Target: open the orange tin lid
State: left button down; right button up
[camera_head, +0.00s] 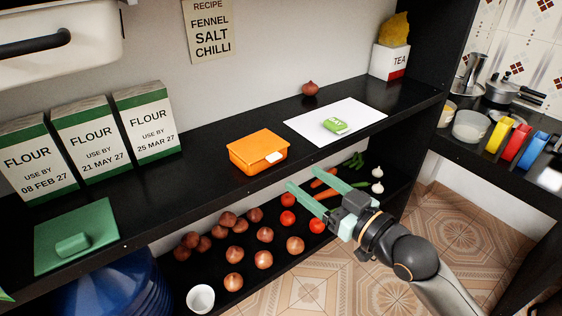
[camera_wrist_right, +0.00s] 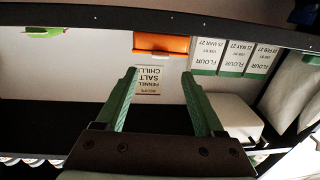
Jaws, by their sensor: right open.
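The orange tin (camera_head: 255,151) sits shut on the black counter, with a white tab (camera_head: 275,158) at its front right edge. Its orange side also shows upside down in the right wrist view (camera_wrist_right: 161,45), beyond my fingers. My right gripper (camera_head: 303,178) is open and empty, in front of the counter and to the right of the tin. Its two green fingers point toward the counter, apart from the tin. In the right wrist view, the open fingers (camera_wrist_right: 160,73) frame the wall sign.
Onions and tomatoes (camera_head: 288,219) lie on the lower shelf. Counter around the tin is clear.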

aim_at(277, 160)
jog(key=x, duration=0.8)
jog(key=shift+a, duration=0.1)
grip_shut()
dwell(0.4)
dwell(0.8)
